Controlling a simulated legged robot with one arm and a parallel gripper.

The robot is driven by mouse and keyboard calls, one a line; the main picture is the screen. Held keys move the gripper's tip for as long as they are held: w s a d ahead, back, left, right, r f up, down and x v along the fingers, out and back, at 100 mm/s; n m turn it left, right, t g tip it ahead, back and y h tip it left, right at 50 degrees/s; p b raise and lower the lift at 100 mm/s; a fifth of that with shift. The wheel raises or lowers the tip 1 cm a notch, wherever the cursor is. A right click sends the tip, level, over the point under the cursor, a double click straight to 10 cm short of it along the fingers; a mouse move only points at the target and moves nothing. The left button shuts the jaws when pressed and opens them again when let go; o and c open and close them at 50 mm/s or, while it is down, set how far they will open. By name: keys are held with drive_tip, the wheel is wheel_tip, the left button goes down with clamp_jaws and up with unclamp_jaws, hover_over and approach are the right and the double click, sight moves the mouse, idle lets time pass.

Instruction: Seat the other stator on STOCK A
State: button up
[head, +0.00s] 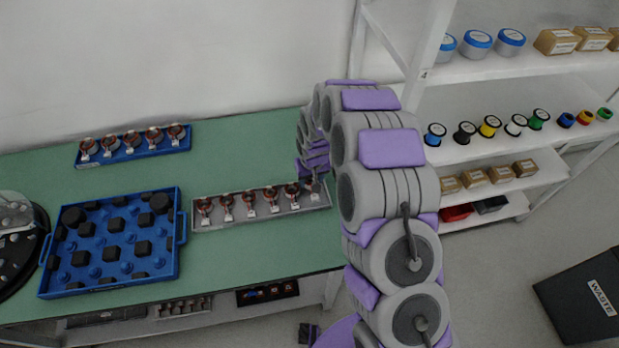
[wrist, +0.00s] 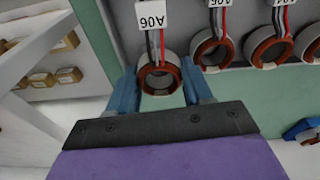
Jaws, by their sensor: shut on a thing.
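My gripper (wrist: 160,88) has its two blue fingers shut on a copper-and-grey stator (wrist: 146,82) with red, black and white leads and a white tag reading A06. In the head view my gripper (head: 314,182) is at the right end of a grey rack (head: 262,220), which carries a row of similar stators (head: 250,203). The held stator is in line with that row; I cannot tell whether it touches the rack. A blue rack (head: 134,153) at the back left holds several stators (head: 132,140). No STOCK A label is readable.
A blue tray (head: 110,284) with black blocks and blue pegs lies left of the grey rack. A round dark fixture (head: 22,250) is at the far left. White shelves (head: 480,150) with spools and boxes stand at right. Green tabletop (head: 245,155) is bare behind the grey rack.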

drive_tip(key=shift+d+r, duration=0.15)
drive_tip(key=shift+d, duration=0.5)
drive_tip(key=shift+a+f, duration=0.5)
drive_tip(key=shift+a, duration=0.15)
drive_tip(key=shift+d+f, duration=0.3)
drive_tip(key=shift+d, duration=0.6)
drive_tip(key=shift+f, duration=0.15)
